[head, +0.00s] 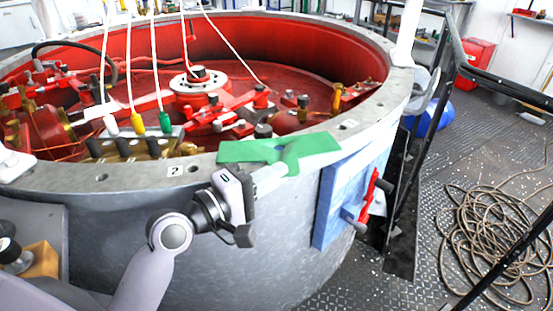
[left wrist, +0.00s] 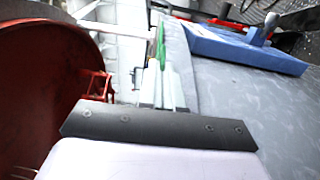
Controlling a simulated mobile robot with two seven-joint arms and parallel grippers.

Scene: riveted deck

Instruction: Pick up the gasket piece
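The green gasket piece (head: 250,151) is a flat strip with a tab, at the near part of the grey rim of a large round vessel. My left gripper (head: 286,167) reaches up to it from the lower left, and its fingertips meet the tab. In the left wrist view the gasket piece (left wrist: 161,45) shows nearly edge-on at the tips of the close-set fingers (left wrist: 162,85). The fingers look shut on its tab. Whether the strip still touches the rim I cannot tell. My right gripper is in neither view.
The vessel's rim (head: 370,112) surrounds a red interior with pipes and valves. A blue block with a red handle (head: 335,195) is on the outer wall, right of my gripper. Black rails (head: 425,115) stand to the right. Coiled rope (head: 495,235) lies on the deck.

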